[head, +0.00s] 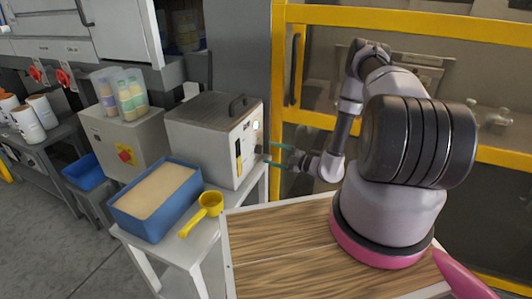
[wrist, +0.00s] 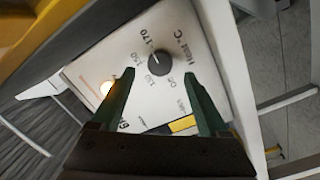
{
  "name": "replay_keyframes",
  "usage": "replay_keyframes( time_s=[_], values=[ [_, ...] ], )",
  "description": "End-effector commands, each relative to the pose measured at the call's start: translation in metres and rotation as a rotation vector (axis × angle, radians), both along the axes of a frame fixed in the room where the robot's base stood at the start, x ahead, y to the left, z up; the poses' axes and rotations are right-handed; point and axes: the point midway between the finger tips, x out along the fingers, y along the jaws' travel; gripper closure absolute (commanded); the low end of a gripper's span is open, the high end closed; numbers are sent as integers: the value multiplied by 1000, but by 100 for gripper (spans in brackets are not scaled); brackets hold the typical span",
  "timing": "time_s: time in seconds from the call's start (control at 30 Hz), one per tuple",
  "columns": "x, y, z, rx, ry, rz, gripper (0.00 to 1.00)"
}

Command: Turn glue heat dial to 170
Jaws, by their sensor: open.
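The glue unit (head: 198,128) is a grey box with a white front panel on a side table. Its black heat dial (wrist: 159,64) shows in the wrist view, ringed by printed marks including "170" and "Off". A pale mark on the dial seems to lie toward "170", but it is small. In the head view the dial (head: 258,149) is a dark spot on the panel. My gripper (head: 268,155) is open and empty in front of the panel. In the wrist view its green fingers (wrist: 159,75) stand either side of the dial, without visible contact.
A lit lamp (wrist: 106,88) and a yellow label (wrist: 182,124) are on the panel near the fingers. A blue tub (head: 190,190) and yellow scoop (head: 209,203) stand before the unit. A yellow guard frame (head: 279,90) rises to its right.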

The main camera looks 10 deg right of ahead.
Motion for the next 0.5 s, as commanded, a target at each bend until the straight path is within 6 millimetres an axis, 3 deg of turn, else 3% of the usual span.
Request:
replay_keyframes(
  time_s=[0.2, 0.5],
  values=[
    [-29, -35, 0, 1, 2, -4, 22],
    [-47, -54, 0, -1, 1, 0, 22]
  ],
)
